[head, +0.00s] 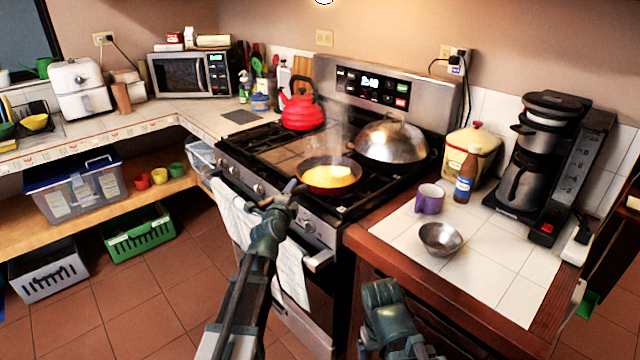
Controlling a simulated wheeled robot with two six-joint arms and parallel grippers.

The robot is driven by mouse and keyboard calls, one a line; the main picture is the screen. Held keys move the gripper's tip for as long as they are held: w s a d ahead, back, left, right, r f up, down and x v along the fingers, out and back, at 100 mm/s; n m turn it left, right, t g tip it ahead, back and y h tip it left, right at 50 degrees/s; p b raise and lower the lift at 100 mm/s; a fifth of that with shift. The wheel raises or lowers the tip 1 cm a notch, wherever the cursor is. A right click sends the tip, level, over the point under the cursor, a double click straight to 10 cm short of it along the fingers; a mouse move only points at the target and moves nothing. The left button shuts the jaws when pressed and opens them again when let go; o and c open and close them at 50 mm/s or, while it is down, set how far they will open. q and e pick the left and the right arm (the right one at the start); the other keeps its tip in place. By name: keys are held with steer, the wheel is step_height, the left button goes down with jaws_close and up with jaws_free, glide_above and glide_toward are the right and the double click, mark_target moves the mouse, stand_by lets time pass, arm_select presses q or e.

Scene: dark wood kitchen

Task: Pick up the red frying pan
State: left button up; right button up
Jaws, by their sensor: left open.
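The red frying pan (331,191) sits on the front of the stove, with yellow food in it and steam rising above. My left gripper (278,194) is open at the stove's front edge, just left of and nearer than the pan. Its fingertips are close to the pan's near left side, where a handle may be partly hidden. I cannot tell whether they touch it. My right arm shows at the bottom, in front of the wooden counter; I cannot make out its fingers.
A domed metal lid (391,141) covers a pan behind right. A red kettle (301,112) stands at the back left of the stove. A purple mug (429,199), a metal bowl (441,238) and a brown bottle (466,178) stand on the right counter. Towels (288,262) hang from the oven.

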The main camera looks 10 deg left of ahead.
arm_select(q)
jaws_close()
stand_by(1.4)
